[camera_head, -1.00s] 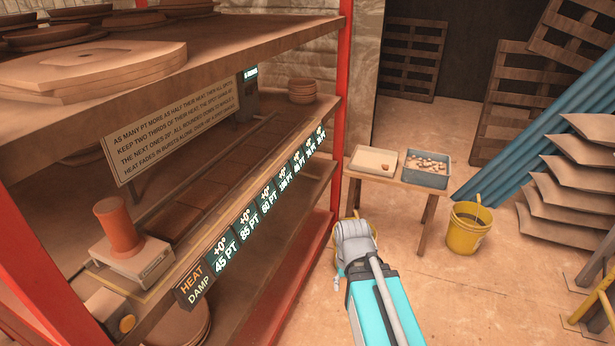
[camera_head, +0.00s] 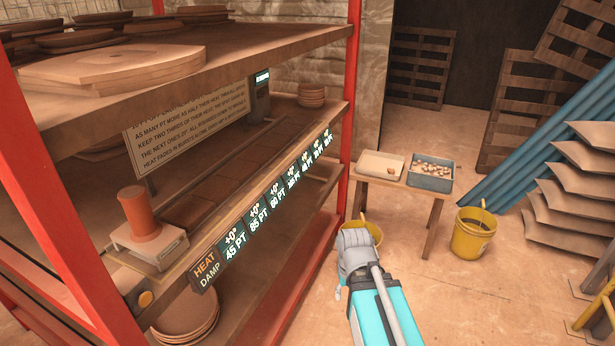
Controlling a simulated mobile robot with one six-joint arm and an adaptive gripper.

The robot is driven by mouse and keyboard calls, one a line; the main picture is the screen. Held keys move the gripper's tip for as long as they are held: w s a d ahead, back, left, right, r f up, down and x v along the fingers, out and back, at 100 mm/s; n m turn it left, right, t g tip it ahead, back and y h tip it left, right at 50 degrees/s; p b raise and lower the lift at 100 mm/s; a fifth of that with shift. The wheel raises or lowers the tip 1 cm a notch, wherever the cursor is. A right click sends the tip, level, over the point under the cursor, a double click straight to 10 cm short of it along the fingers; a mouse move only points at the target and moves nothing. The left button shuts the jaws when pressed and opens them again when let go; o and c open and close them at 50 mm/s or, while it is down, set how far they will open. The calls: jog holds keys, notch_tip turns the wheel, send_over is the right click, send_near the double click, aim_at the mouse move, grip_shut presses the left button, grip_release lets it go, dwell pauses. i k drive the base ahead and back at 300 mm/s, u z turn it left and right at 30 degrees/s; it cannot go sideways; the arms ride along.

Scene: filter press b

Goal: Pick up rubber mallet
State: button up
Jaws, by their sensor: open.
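I cannot make out a rubber mallet in this view. My arm shows at the lower middle, with a teal link and a grey rounded joint, in front of the shelf's right end.
A red-posted shelf rack (camera_head: 355,95) fills the left, with an orange-brown cylinder (camera_head: 140,212) on a pale block. A small table (camera_head: 398,181) holds a pale tray (camera_head: 370,167) and a blue-grey bin (camera_head: 431,183). A yellow bucket (camera_head: 472,238) stands right of it.

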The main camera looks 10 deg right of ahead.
aim_at(306, 174)
jog(key=u, duration=0.1)
jog(key=i, duration=0.95)
jog(key=z, duration=0.05)
